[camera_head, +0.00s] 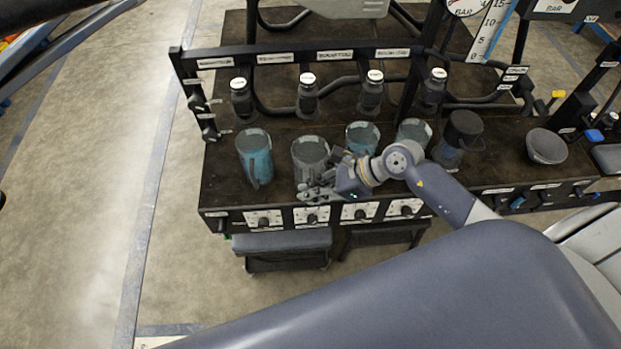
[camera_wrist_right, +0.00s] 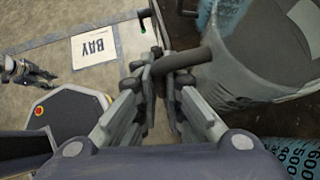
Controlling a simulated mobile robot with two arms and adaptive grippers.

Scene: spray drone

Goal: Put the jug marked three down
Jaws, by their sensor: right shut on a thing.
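The grey jug (camera_head: 309,158) is at the front of the dark bench, second from the left in the row of jugs. My right gripper (camera_head: 318,192) is at its front right side. In the right wrist view my right gripper (camera_wrist_right: 163,75) is shut on the handle of the grey jug (camera_wrist_right: 265,55). The jug looks upright; I cannot tell whether its base touches the bench. No number three is readable on it. A dark claw shape at the left of the wrist view appears to be my left gripper (camera_wrist_right: 28,72); its fingers are unclear.
Blue jugs stand to the left (camera_head: 255,158) and right (camera_head: 362,138) of the grey jug, with another (camera_head: 413,133) and a dark lidded pitcher (camera_head: 460,135) further right. White-capped bottles (camera_head: 308,98) line the back. The bench edge (camera_head: 225,200) has dials below it.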

